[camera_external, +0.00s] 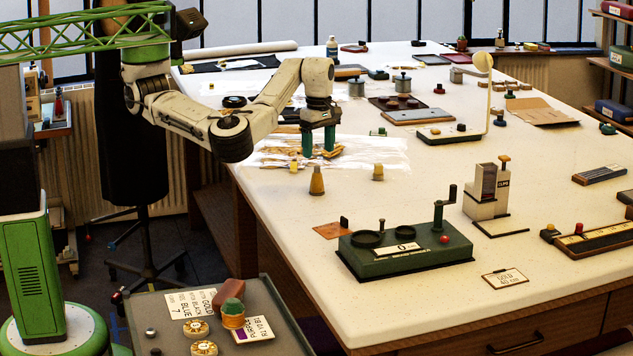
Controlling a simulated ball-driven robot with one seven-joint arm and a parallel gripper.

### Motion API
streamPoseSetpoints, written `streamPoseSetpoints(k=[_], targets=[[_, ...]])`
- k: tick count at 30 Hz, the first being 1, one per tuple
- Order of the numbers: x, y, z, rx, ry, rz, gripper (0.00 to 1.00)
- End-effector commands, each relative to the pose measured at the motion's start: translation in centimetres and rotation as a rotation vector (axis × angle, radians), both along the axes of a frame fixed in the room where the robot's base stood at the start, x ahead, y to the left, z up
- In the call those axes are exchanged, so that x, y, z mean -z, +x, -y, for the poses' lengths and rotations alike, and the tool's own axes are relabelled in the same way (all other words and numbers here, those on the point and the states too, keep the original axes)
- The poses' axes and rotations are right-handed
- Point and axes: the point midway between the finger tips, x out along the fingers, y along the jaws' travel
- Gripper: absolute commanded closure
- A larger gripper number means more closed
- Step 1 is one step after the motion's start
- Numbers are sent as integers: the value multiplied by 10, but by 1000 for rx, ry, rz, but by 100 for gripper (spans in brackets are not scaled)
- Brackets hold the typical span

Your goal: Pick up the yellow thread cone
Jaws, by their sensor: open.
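A golden-yellow thread cone (316,181) stands upright on the white table (420,215), near its left edge. Two smaller yellowish pieces stand near it: one (377,172) to its right and one (293,166) to its left, behind it. My gripper (318,153) points down with its two green fingers apart, just above and behind the cone in the picture. Nothing shows between the fingers. I cannot tell the exact depth gap between the fingers and the cone.
A pale sheet with brown scraps (270,150) lies under and behind my gripper. A dark green device (405,255) stands in front, right of an orange-brown patch (332,231). A grey cart (270,320) stands at the front left. The table middle is mostly clear.

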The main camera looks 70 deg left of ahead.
Motion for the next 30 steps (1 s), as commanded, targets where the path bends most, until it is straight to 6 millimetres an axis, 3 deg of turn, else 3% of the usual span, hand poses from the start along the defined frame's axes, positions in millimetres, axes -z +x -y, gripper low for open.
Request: streamPoseSetpoints(k=[6, 14, 21, 30], targets=[[33, 0, 0, 1, 2, 0, 27], [52, -2, 2, 2, 1, 2, 27], [85, -6, 2, 2, 2, 2, 27], [94, -6, 3, 3, 2, 4, 27]])
